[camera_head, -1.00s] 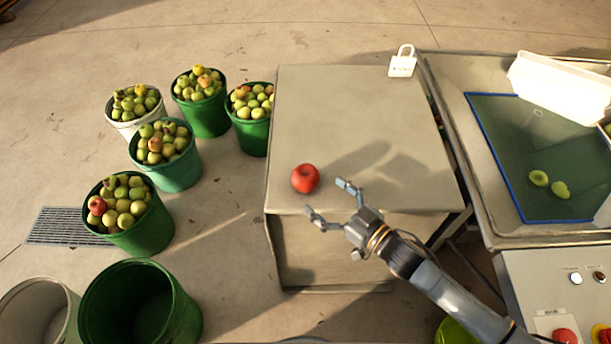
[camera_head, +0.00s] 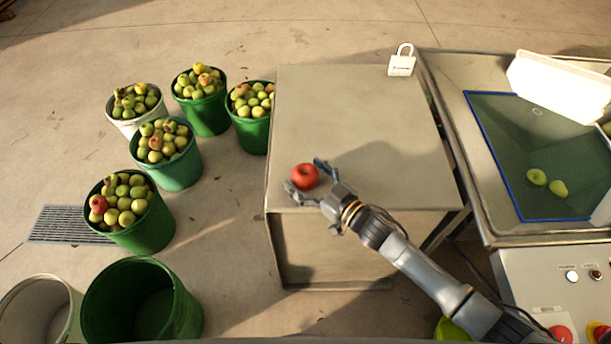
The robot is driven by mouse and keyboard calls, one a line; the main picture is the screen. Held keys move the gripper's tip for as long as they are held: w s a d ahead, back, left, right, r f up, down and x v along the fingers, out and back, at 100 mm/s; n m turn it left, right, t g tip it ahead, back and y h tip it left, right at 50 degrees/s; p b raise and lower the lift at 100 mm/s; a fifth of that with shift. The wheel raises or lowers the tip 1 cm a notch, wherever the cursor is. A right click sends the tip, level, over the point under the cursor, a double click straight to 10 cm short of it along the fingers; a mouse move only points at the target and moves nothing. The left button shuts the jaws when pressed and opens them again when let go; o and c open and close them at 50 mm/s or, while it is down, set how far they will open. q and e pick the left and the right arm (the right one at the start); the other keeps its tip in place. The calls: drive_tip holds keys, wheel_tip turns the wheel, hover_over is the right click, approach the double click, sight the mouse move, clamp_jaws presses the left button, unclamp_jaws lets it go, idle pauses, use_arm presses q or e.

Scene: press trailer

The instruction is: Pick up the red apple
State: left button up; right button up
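The red apple (camera_head: 305,176) sits on the near left part of the table top (camera_head: 350,110), close to its front edge. My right gripper (camera_head: 305,176) reaches in from the lower right with its fingers spread, one on each side of the apple. The fingers look open; I cannot tell whether either one touches the apple. My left gripper is not in view.
Several buckets of apples, such as a green bucket (camera_head: 150,232), stand on the floor at left. An empty green bucket (camera_head: 185,318) is at lower left. A white padlock-shaped object (camera_head: 401,66) lies at the table's far right corner. A water basin (camera_head: 540,150) adjoins at right.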

sight(305, 171)
drive_tip(key=c, duration=1)
drive_tip(key=shift+o, duration=0.2)
drive_tip(key=shift+r, duration=0.1)
drive_tip(key=shift+r, duration=0.5)
wheel_tip(305, 171, up, 2)
drive_tip(key=shift+s+r+p, duration=0.15)
drive_tip(key=shift+r+p, duration=0.1)
drive_tip(key=shift+p, duration=0.1)
drive_tip(key=s+r, duration=0.9)
drive_tip(key=s, duration=0.4)
drive_tip(key=shift+s+r, duration=0.2)
drive_tip(key=shift+s, duration=0.15)
